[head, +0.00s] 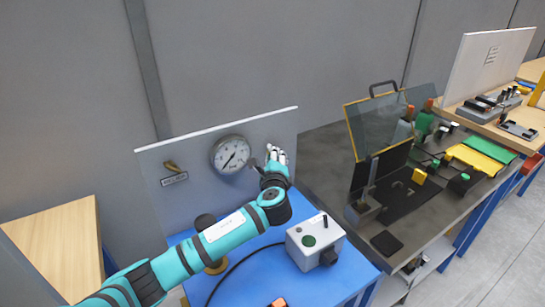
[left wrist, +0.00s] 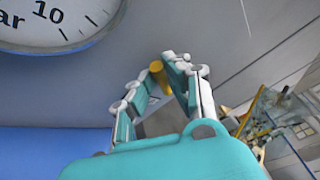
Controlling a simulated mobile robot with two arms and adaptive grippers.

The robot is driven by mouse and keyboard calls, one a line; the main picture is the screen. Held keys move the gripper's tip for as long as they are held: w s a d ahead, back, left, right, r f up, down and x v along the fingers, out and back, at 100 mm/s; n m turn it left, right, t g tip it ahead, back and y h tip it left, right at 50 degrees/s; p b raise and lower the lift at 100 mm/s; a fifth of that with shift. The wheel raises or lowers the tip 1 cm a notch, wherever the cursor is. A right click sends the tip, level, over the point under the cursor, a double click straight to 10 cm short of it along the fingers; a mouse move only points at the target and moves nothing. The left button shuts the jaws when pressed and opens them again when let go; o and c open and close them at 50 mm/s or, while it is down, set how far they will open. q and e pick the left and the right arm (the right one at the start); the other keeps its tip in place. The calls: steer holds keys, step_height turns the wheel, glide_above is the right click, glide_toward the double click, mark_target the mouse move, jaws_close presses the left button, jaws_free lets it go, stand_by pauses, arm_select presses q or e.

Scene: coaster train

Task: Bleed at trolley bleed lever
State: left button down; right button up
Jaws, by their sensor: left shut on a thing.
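A grey upright panel (head: 285,128) stands at the back of the blue trolley (head: 335,286). A round white pressure gauge (head: 231,154) is mounted on it, and part of its dial fills the upper left of the left wrist view (left wrist: 60,22). My left gripper (head: 276,153) is at the panel just right of the gauge. Its fingers are shut on a small brass-yellow piece, seemingly the bleed lever (left wrist: 157,68), mostly hidden between the fingertips. My right gripper is not in view.
A grey control box (head: 315,241) with a green button stands on the trolley, with a black cable beside it. A dark workbench (head: 330,150) with a clear yellow-edged guard (head: 383,122) is to the right. A wooden table (head: 58,245) is at left.

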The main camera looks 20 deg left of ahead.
arm_select(q)
steer(key=c, duration=1.3)
jaws_free()
steer(key=shift+c, duration=0.2)
steer(key=v, duration=1.2)
